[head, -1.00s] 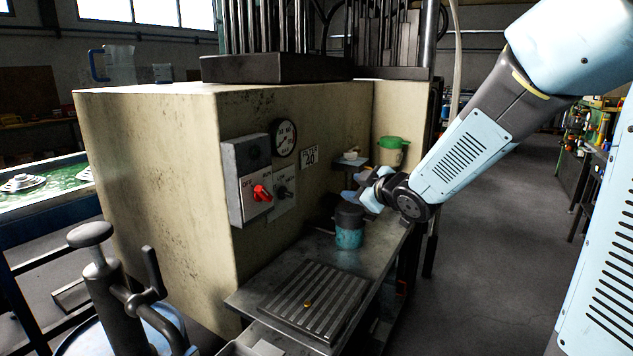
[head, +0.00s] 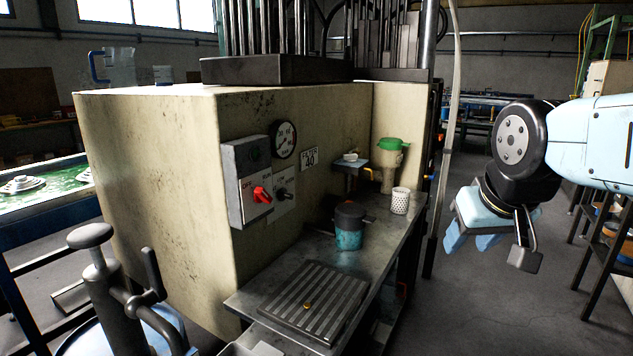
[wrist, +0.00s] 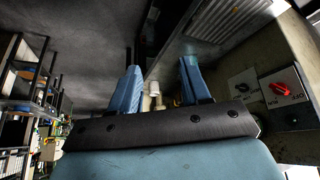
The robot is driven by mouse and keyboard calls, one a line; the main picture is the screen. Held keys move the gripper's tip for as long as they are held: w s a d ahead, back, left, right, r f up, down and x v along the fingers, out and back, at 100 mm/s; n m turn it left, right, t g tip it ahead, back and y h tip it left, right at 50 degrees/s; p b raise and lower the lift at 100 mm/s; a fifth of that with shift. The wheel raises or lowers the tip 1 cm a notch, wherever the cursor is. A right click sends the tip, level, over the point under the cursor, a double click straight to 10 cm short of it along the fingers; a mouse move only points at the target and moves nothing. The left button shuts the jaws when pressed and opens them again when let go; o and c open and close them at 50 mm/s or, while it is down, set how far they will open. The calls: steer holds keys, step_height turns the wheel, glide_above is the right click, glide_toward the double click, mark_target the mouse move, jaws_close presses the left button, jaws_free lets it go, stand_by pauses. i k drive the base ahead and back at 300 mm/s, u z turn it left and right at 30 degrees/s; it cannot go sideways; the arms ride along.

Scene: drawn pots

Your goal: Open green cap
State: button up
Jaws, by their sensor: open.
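The green cap (head: 390,144) sits on top of a cream filler pot (head: 388,172) at the machine's back right corner, in the head view. My gripper (head: 455,248) hangs in free air to the right of the machine's shelf, well apart from the cap, with its fingers pointing down. In the wrist view its two blue fingers (wrist: 160,88) are spread with nothing held between them. I cannot make out the green cap clearly in the wrist view.
A dark-topped teal jar (head: 348,237) and a white perforated cup (head: 400,201) stand on the metal shelf (head: 376,262). A small ledge (head: 350,163) juts from the wall. A red switch (head: 262,194) is on the machine front.

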mark_target(393, 144)
steer(key=u, duration=0.1)
steer(key=k, duration=0.4)
steer(key=z, duration=0.9)
steer(key=i, duration=1.1)
steer(key=z, duration=0.55)
steer(key=i, duration=1.1)
steer(key=u, duration=0.7)
steer(key=i, duration=0.9)
steer(key=u, duration=0.65)
steer(key=k, duration=0.65)
